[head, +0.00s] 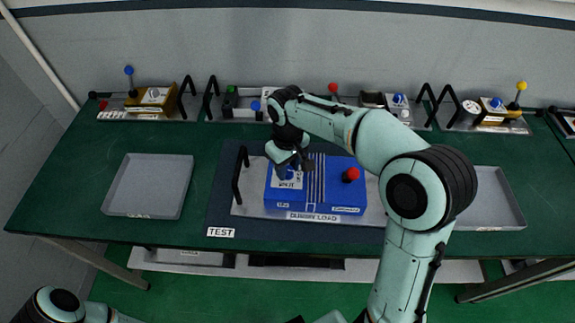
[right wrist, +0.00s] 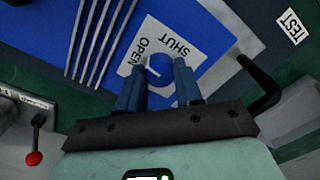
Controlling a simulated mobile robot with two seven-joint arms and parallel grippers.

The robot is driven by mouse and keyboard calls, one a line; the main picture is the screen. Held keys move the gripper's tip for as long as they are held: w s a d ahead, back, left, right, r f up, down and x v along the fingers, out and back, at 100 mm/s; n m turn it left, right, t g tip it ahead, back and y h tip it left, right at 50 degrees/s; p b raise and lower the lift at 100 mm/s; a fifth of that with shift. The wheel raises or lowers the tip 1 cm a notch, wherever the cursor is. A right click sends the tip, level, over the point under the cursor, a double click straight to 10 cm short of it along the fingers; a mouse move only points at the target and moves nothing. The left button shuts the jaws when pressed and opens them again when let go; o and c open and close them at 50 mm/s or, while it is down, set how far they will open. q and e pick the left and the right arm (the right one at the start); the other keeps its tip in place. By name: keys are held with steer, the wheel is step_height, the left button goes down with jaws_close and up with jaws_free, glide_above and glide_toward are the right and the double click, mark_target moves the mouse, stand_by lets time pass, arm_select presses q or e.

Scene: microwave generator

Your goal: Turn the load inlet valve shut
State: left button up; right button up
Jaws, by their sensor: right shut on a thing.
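The load inlet valve is a round blue knob (right wrist: 160,70) on the blue box (head: 315,205) labelled DUMMY LOAD. A white plate (right wrist: 185,40) beside the knob reads OPEN and SHUT. A short white mark shows on the knob's face, on the side nearer OPEN. My right gripper (head: 287,172) is over the left part of the box. In the right wrist view its two fingers (right wrist: 159,68) are closed on opposite sides of the knob. In the head view the gripper mostly hides the knob. Only part of my left arm shows at lower left; its gripper is out of view.
A red knob (head: 351,174) stands on the box's right side. A black handle (head: 240,174) rises just left of the box. A grey tray (head: 150,186) lies at left, another (head: 500,200) at right. Panels with coloured levers line the back. The green bench between left tray and mat is clear.

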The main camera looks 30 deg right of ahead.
steer(key=m, duration=1.2)
steer(key=shift+m, duration=2.2)
steer(key=o, duration=1)
steer(key=shift+o, duration=0.2)
steer(key=shift+r, duration=0.1)
